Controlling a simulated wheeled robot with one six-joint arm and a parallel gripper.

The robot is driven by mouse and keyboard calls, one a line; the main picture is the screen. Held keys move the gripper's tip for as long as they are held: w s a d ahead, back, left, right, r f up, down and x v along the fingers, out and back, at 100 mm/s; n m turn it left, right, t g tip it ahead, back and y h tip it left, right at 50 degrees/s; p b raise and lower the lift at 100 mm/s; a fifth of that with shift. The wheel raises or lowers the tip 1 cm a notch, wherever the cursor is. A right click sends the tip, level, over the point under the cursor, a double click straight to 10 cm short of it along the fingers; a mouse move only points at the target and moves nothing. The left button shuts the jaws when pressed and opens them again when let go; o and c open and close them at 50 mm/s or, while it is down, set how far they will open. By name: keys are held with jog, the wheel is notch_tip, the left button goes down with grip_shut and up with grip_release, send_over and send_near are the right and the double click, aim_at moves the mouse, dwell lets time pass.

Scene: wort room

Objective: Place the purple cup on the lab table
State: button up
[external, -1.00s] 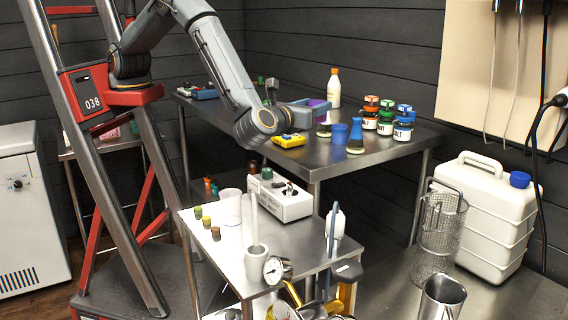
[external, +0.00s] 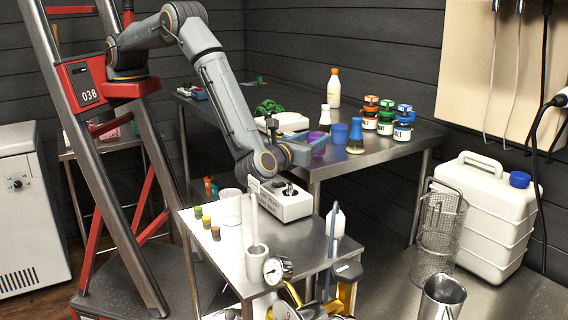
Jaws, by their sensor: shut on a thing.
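The purple cup (external: 317,137) shows at the end of my arm, in front of the flasks. Its rim and part of its bluish side are visible. My gripper (external: 303,152) is shut on the cup; the fingers are small and partly hidden. In the picture, cup and gripper overlap the near part of the steel lab table (external: 365,162). I cannot tell how far the cup is above the tabletop, or whether it touches it.
A blue cup (external: 340,133), a blue flask (external: 355,138), a clear flask (external: 325,117) and lidded jars (external: 386,117) stand close right and behind. A white bottle (external: 334,88) is farther back. A white instrument (external: 286,199) sits on the lower table (external: 300,238).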

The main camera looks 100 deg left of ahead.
jog(key=shift+f, duration=0.3)
jog(key=shift+f, duration=0.1)
jog(key=shift+f, duration=0.15)
jog(key=o, duration=1.1)
jog(key=shift+r, duration=0.3)
jog(key=b+v, duration=0.3)
jog(key=v, duration=0.4)
jog(key=shift+s+d, duration=0.1)
jog(key=shift+d, duration=0.1)
